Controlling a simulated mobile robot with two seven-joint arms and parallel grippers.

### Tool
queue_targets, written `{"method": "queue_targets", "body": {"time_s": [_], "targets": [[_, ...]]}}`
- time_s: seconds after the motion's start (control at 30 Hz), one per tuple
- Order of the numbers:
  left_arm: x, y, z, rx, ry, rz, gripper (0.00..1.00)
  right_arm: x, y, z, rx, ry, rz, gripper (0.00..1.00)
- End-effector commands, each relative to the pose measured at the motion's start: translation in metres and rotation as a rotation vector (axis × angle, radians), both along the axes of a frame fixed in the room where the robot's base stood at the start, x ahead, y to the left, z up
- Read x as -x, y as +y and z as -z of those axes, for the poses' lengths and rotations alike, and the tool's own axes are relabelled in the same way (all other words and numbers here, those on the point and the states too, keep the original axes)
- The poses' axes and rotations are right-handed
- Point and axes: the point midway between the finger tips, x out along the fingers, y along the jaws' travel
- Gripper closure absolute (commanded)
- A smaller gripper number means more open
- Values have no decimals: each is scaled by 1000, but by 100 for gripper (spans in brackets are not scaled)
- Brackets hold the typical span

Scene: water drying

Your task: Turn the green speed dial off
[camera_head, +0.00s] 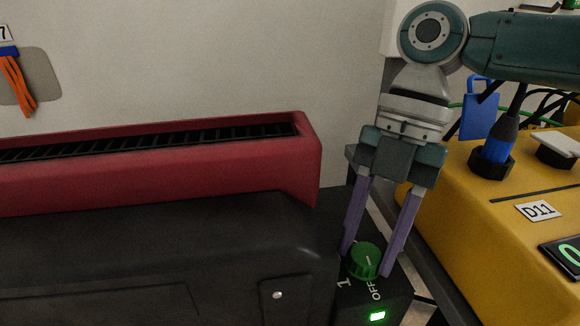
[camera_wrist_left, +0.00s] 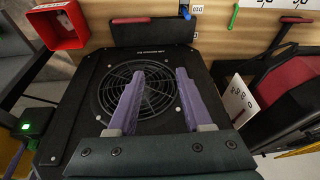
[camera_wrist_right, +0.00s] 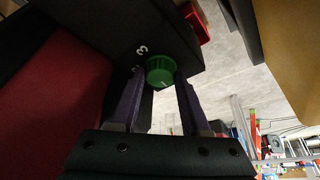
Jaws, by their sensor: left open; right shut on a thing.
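The green speed dial (camera_head: 364,261) is a ribbed round knob on a black control box (camera_head: 385,300) in the head view. It has a white line on its face; labels "1" and "OFF" lie beside it. My right gripper (camera_head: 366,264) comes from above with its purple fingers shut on the dial, one on each side. The right wrist view also shows the dial (camera_wrist_right: 161,70) between the fingers, with a "3" printed near it. A small green light (camera_head: 377,316) glows on the box. My left gripper (camera_wrist_left: 160,71) is open and empty over a black fan grille (camera_wrist_left: 133,90).
A red-topped black machine (camera_head: 160,160) fills the left of the head view. A yellow box (camera_head: 470,230) with a blue-and-black plug (camera_head: 497,150) and label D11 stands close at the right. Orange cables (camera_head: 17,85) hang at the back wall.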

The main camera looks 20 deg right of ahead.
Motion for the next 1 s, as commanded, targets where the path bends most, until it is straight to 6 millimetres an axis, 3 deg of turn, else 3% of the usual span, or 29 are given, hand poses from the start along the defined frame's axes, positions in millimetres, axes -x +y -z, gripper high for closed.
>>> {"method": "queue_targets", "body": {"time_s": [0.33, 0.83, 0.87, 0.93, 1.0], "targets": [[0, -2, 6, 8, 0, -5, 50, -1, 0, 2, 4, -3, -117, 100], [0, -1, 7, 4, 1, -3, 50, -1, -1, 2, 6, -3, -131, 100], [0, -1, 7, 3, 0, -2, 50, -1, -1, 2, 6, -3, -131, 50], [0, 0, 7, 1, 0, -1, 50, -1, -1, 2, 6, -3, -131, 43], [0, 0, 7, 0, 0, 1, 50, -1, -1, 1, 5, -3, -131, 41]]}}
